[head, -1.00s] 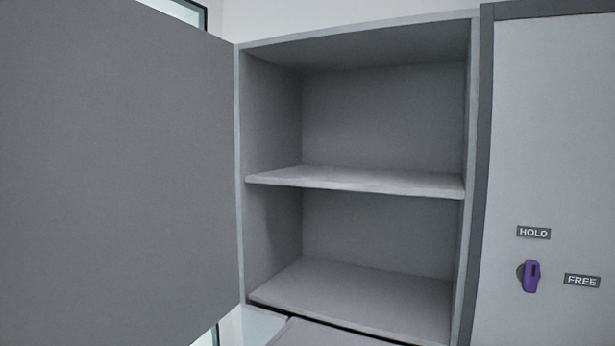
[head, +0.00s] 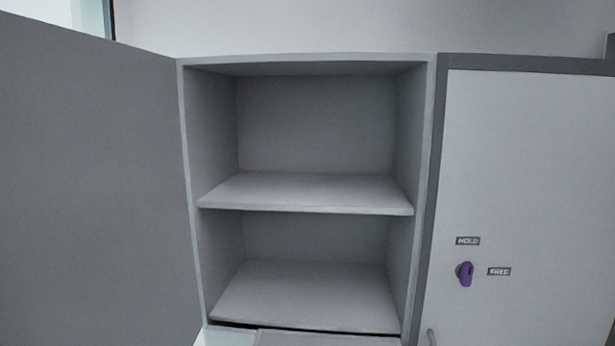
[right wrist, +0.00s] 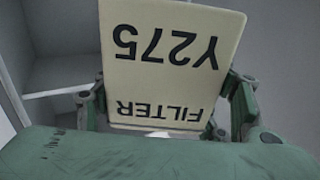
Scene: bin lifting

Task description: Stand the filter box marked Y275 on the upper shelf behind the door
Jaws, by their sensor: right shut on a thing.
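The cream filter box (right wrist: 178,85) shows in the right wrist view, with "Y275" and "FILTER" reading upside down there. My right gripper (right wrist: 168,98) is shut on it, a green finger at each side. The head view shows neither the box nor my grippers. In the head view the grey door (head: 90,185) stands wide open at the left of the cabinet. Behind it the upper shelf (head: 305,193) is bare, with open space above it. My left gripper is in neither view.
The lower compartment floor (head: 305,292) is also bare. Right of the opening, a pale panel (head: 540,170) carries a purple knob (head: 465,274) beside a HOLD label (head: 468,241) and a FREE label (head: 499,271). The cabinet side walls and the open door bound the opening.

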